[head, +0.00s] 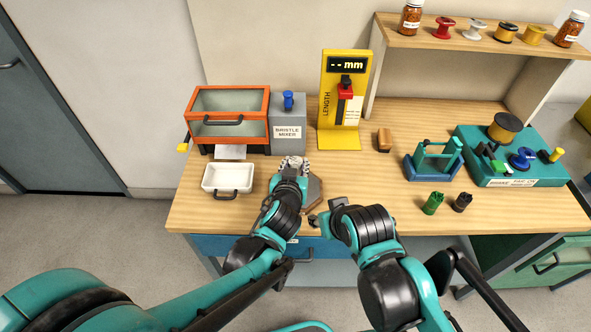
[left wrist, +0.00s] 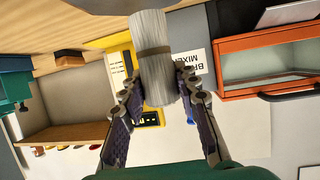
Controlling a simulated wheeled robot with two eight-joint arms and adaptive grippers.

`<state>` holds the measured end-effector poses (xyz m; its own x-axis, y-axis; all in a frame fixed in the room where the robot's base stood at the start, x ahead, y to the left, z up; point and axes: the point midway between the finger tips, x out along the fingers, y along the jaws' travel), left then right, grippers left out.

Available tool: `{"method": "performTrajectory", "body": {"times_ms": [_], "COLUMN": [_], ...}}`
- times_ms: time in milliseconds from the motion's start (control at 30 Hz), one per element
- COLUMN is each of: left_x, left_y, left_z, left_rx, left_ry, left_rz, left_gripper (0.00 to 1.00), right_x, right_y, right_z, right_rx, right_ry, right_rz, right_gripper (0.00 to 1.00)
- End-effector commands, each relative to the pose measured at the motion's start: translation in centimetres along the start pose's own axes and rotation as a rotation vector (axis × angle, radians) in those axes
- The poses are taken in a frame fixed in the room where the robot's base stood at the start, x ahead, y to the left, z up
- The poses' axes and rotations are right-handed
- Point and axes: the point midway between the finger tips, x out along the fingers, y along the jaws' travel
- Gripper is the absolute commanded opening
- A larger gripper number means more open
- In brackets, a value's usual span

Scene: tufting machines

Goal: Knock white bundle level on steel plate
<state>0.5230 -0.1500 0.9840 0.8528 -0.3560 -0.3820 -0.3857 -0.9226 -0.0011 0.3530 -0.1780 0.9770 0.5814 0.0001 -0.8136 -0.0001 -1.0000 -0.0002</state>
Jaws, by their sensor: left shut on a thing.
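My left gripper (head: 292,168) is over the table, left of centre, beside a brownish-grey hexagonal plate (head: 315,190) that may be the steel plate. In the left wrist view its two fingers (left wrist: 160,88) are shut on the white bundle (left wrist: 148,30), a pale bristle cylinder with a tan band. The bundle's far end lies by a grey surface (left wrist: 165,4) at the top edge; I cannot tell whether they touch. In the head view the gripper hides most of the bundle. My right gripper (head: 318,218) is near the table's front edge; its finger opening is unclear.
A white tray (head: 210,178) and an orange-framed case (head: 194,117) stand left. The grey bristle mixer (head: 289,143) and yellow length gauge (head: 329,133) stand behind. A wooden block (head: 384,140), teal stand (head: 415,172) and green spool (head: 433,203) are right.

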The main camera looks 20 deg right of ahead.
Motion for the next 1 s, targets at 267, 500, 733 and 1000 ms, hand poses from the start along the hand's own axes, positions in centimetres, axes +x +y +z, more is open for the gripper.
{"method": "performTrajectory", "body": {"times_ms": [267,500,733,1000], "left_x": [0.0,1.0,1.2,0.1], "left_y": [0.0,0.0,0.0,0.0], "left_z": [0.0,2.4,2.8,0.3], "left_rx": [0.0,0.0,0.0,0.0], "left_ry": [0.0,0.0,0.0,0.0], "left_rz": [0.0,0.0,0.0,0.0], "left_gripper": [0.04,0.04,0.0,0.0], "right_x": [0.0,1.9,2.2,0.3], "right_y": [0.0,0.0,0.0,0.0], "right_z": [0.0,1.4,1.6,0.2], "right_rx": [0.0,0.0,0.0,0.0], "right_ry": [0.0,0.0,0.0,0.0], "right_rz": [0.0,0.0,0.0,0.0], "right_gripper": [0.4,0.4,0.4,0.4]}}
